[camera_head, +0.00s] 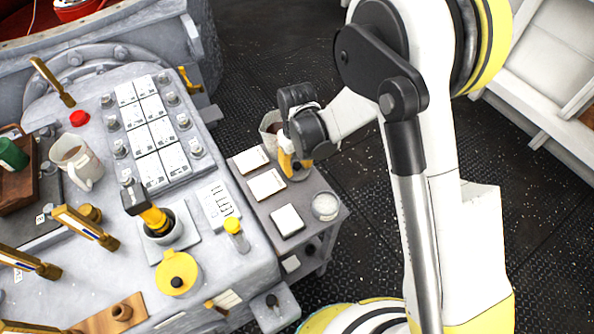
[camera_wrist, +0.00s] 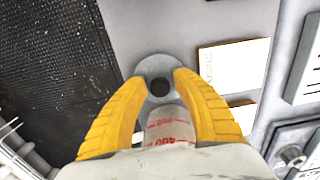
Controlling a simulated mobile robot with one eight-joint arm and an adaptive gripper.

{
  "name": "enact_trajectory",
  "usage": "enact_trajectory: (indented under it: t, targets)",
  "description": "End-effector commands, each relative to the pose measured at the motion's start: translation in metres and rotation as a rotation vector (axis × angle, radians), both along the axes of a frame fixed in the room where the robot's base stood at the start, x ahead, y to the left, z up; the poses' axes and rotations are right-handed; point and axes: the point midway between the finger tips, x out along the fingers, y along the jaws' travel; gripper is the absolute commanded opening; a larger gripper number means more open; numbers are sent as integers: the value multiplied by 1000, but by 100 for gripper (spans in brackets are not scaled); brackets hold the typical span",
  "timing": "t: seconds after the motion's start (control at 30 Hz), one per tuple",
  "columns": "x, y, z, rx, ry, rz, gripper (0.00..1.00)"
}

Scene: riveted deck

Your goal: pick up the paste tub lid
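The paste tub lid appears to be the grey round disc with a dark round knob (camera_wrist: 160,87) in the wrist view. It lies flat on the grey side table. My gripper (camera_wrist: 162,78) is over it, with its yellow fingers apart on either side of the knob. I see a gap between the fingers and the knob. In the head view my gripper (camera_head: 290,162) points down at the far end of the side table and mostly hides the lid. A white container with red markings (camera_wrist: 168,124) shows between the finger bases in the wrist view.
The side table (camera_head: 257,212) also bears white cards (camera_head: 267,184) and a clear round dish (camera_head: 325,206). A cup-like container (camera_head: 268,125) stands close behind my gripper. The large grey console (camera_head: 110,220) at left holds a yellow lidded pot (camera_head: 178,273) and a mug (camera_head: 78,163).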

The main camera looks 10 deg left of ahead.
Motion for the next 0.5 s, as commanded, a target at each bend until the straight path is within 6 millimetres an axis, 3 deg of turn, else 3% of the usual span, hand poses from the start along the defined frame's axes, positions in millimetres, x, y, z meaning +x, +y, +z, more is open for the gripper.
enact_trajectory:
  t: [0.07,0.17,0.5]
  targets:
    - [0,0,1,0,0,0,30]
    - [0,0,1,0,0,0,0]
    - [0,0,1,0,0,0,0]
